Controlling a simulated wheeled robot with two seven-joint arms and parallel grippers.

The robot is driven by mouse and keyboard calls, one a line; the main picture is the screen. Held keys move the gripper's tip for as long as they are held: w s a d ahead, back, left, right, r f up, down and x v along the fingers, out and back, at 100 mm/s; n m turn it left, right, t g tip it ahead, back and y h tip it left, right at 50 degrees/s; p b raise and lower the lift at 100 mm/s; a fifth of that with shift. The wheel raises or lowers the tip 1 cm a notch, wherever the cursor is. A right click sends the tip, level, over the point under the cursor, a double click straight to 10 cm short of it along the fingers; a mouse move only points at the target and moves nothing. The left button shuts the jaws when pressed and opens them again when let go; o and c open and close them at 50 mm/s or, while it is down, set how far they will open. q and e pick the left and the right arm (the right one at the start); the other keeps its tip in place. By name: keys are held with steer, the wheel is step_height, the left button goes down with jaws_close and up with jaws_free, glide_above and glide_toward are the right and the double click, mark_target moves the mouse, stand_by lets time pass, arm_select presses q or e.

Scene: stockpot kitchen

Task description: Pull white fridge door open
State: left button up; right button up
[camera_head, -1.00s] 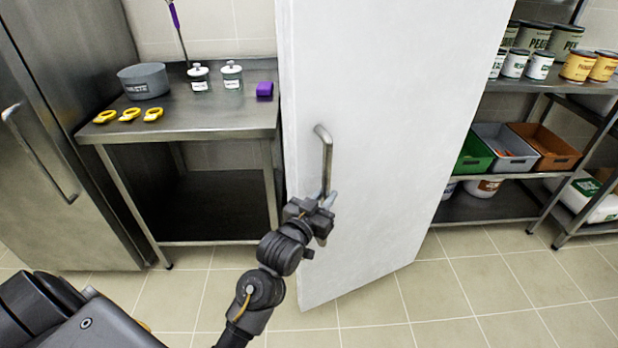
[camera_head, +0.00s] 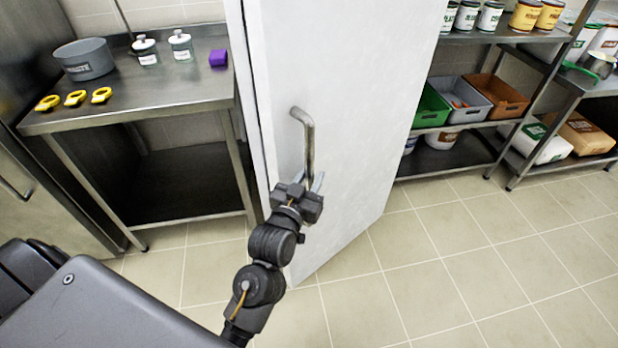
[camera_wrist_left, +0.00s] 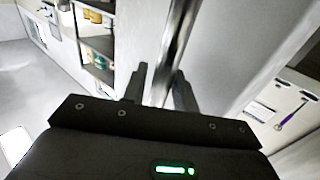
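The white fridge door (camera_head: 345,110) stands in the middle of the head view, its bottom edge over the tiled floor. Its upright metal handle (camera_head: 308,140) is near the door's left edge. My left gripper (camera_head: 315,183) is at the handle's lower end. In the left wrist view the handle (camera_wrist_left: 178,40) passes between the two fingers (camera_wrist_left: 160,85), close to the right finger. The fingers look shut on the handle, though contact is partly hidden. My right gripper is in neither view. The fridge's inside is hidden.
A shelf rack (camera_head: 470,128) with crates and tins is on the right. The tiled floor (camera_head: 470,270) at front right is clear.

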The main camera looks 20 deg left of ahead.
arm_select(q)
steer(key=shift+o, duration=0.9)
steer(key=shift+a, duration=0.1)
